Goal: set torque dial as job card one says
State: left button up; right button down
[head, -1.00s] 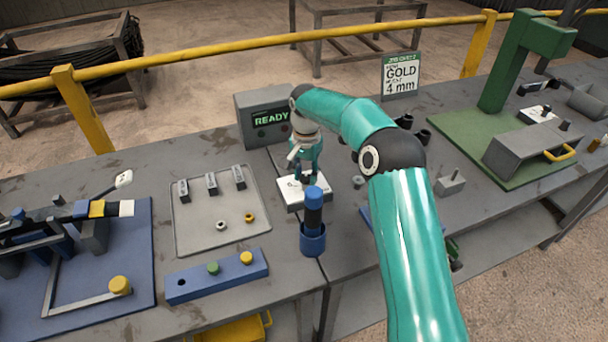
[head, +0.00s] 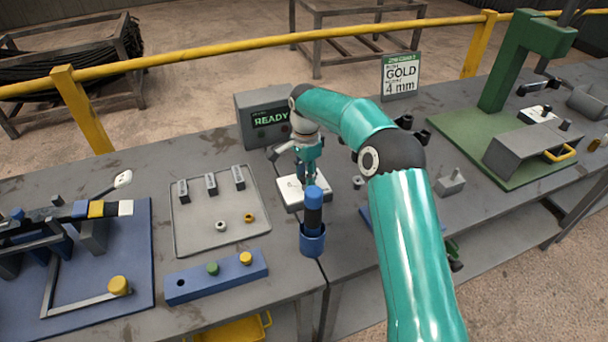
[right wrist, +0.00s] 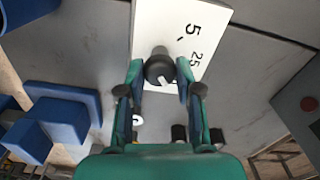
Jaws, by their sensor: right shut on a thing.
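The torque dial's white plate (head: 288,188) lies on the bench, below the READY box. In the right wrist view the plate (right wrist: 178,18) shows the numbers 5 and 25. A dark round knob (right wrist: 158,66) with a white pointer mark stands on it. My right gripper (head: 304,180) reaches down over the plate, its fingers (right wrist: 158,80) on either side of the knob and shut on it. In the head view the gripper hides the knob. A job card (head: 401,76) stands at the back and reads GOLD and 4 mm; its heading is too small to read. My left gripper is out of view.
A grey box (head: 264,118) with a READY display stands behind the dial. A blue holder (head: 312,240) with a dark-handled tool stands just in front. A grey tray (head: 190,225) and a blue block (head: 218,278) lie left. A green press (head: 500,75) stands right.

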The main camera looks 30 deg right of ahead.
jog(key=shift+w+a+r, duration=0.1)
jog(key=shift+w, duration=0.1)
jog(key=c, duration=0.8)
grip_release()
jog(key=shift+o, duration=0.2)
jog(key=shift+s, duration=0.1)
notch_tip(320, 180, up, 12)
